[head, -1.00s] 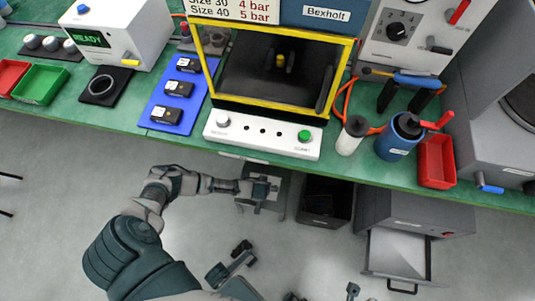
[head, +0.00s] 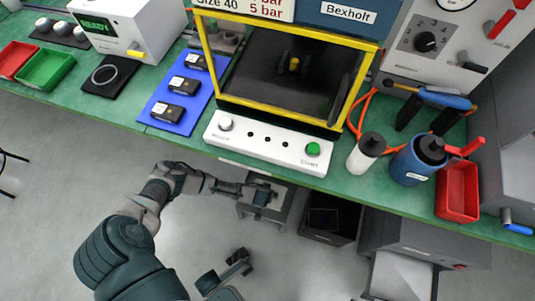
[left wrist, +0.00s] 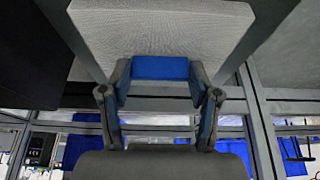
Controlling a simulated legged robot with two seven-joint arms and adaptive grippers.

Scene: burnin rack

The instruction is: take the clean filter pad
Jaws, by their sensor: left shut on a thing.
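In the left wrist view, the left gripper (left wrist: 160,82) is shut on a blue block or tab (left wrist: 160,68). A pale grey, finely textured square pad (left wrist: 160,28) lies just beyond the blue piece and looks like the filter pad. I cannot tell whether the pad is joined to the blue piece or lifted off what is under it. In the head view the gripper and arm hide most of the pad.
The green bench (head: 120,119) edge runs above my left arm. On it stand a yellow-framed press (head: 290,112), a blue mat (head: 158,112) and a red bin (head: 457,193). A dark open box (head: 322,238) stands right of the stand, then a cabinet with an open drawer (head: 400,277).

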